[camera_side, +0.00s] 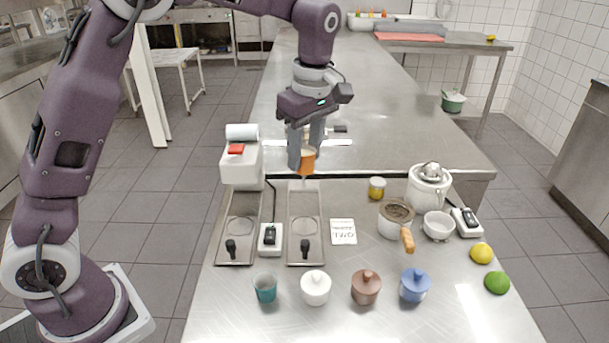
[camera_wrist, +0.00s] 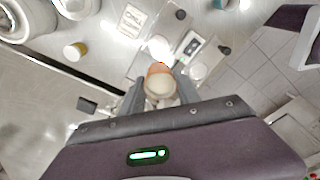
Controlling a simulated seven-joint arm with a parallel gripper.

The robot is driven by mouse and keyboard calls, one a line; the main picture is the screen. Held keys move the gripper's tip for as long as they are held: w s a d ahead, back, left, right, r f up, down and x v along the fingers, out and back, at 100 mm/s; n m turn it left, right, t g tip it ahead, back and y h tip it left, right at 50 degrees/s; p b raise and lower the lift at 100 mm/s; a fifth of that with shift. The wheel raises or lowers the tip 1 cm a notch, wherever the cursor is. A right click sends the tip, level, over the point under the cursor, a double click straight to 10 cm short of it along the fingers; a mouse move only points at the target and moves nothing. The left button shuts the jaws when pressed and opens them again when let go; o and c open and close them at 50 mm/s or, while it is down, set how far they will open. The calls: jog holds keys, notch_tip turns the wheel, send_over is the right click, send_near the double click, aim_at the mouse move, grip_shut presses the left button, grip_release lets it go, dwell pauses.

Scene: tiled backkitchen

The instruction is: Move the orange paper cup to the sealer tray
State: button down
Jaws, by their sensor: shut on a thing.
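The orange paper cup (camera_side: 308,163) is between the fingers of my gripper (camera_side: 306,156), which is shut on it. The cup looks upright and is held above the table near the far end of the right metal tray. In the wrist view the cup (camera_wrist: 158,70) shows its pale opening between the two fingers (camera_wrist: 160,92). The white sealer (camera_side: 241,165) with a red top patch stands left of the cup. A long metal tray (camera_side: 222,246) with a black handle extends forward from it. A similar tray (camera_side: 291,252) lies to its right. I cannot tell which is the sealer tray.
A white switch box (camera_side: 270,238) sits between the trays. A printed card (camera_side: 343,231), yellow jar (camera_side: 377,188), handled pot (camera_side: 392,222), white bowl (camera_side: 438,227) and juicer (camera_side: 427,190) stand to the right. A teal cup (camera_side: 265,288) and several lidded pots line the front.

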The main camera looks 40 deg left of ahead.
jog(key=s+a, duration=1)
jog(key=f, duration=1.1)
jog(key=shift+s+a+f, duration=0.1)
jog(key=shift+s+a, duration=0.05)
jog(key=shift+s, duration=0.05)
jog(key=shift+f, duration=1.6)
jog(key=shift+f, duration=0.2)
jog(key=shift+c, duration=2.4)
grip_release()
